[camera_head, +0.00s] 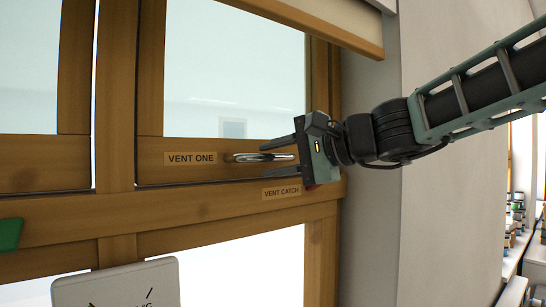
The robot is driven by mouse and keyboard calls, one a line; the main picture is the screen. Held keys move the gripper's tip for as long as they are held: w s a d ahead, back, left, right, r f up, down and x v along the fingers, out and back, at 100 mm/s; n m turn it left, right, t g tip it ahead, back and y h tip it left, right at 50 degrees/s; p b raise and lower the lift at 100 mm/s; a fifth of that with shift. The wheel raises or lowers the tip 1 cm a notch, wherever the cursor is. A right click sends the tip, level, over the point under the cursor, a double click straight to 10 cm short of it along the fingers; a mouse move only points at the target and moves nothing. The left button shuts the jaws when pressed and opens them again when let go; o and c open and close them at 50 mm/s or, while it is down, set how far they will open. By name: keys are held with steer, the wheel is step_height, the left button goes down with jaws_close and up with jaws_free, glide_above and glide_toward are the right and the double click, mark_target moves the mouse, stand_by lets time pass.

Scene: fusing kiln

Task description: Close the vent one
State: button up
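Vent one (195,143) is a wooden-framed window pane labelled "VENT ONE", in the upper middle of the head view. A dark gap runs along its bottom edge; I cannot tell how far it stands open. A metal handle (248,157) lies level on its bottom rail. My gripper (268,165) comes from the right, with one finger above the handle and one below. The fingers are apart, and the handle's right end lies between them. I cannot tell whether they touch it. A "VENT CATCH" label (281,192) is on the sill rail below, with a bit of red part-hidden behind my gripper.
A white panel with dial marks (115,287) stands at the lower left. A green object (10,234) shows at the left edge. A rolled blind (315,22) hangs above the window. A grey wall (372,235) is on the right, with shelves of jars (515,215) beyond it.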

stand_by(0.3)
steer(key=b+v, duration=1)
steer(key=v, duration=0.7)
steer(key=shift+d, duration=0.15)
